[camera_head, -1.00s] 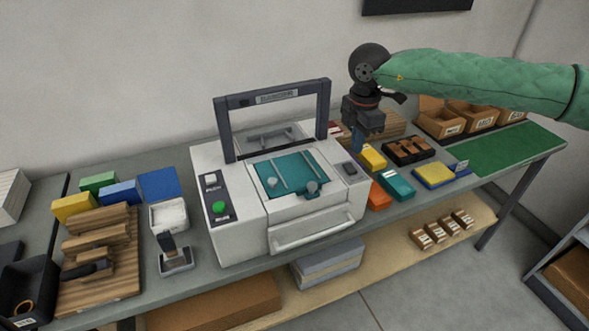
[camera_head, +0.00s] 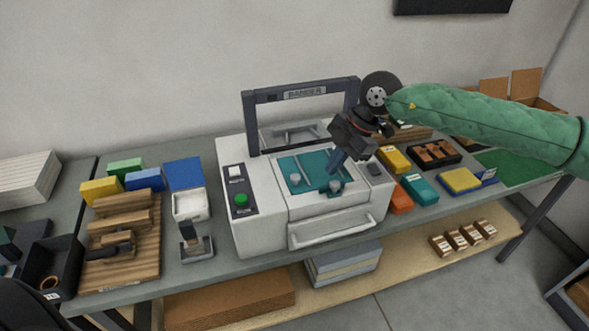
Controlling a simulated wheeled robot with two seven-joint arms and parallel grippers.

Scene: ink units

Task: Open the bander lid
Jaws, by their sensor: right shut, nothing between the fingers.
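The bander (camera_head: 262,217) is a white machine on the bench, with a dark arch (camera_head: 304,92) labelled BANDER standing over its rear. A teal deck (camera_head: 300,166) with pale knobs lies in its top. A pale bar handle (camera_head: 333,231) runs along its front, and another grey handle (camera_head: 293,132) shows behind the arch opening. I cannot tell for sure which part is the lid. My right gripper (camera_head: 334,180) is shut and empty, pointing down over the right part of the deck by a knob; contact cannot be told. My left gripper is out of view.
Left of the bander are a wooden rack (camera_head: 126,245), coloured blocks, a white container (camera_head: 190,205) and a small stand (camera_head: 195,243). To the right lie orange, teal and yellow blocks, a black tray (camera_head: 435,154) and a green mat (camera_head: 515,166). A wall is behind.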

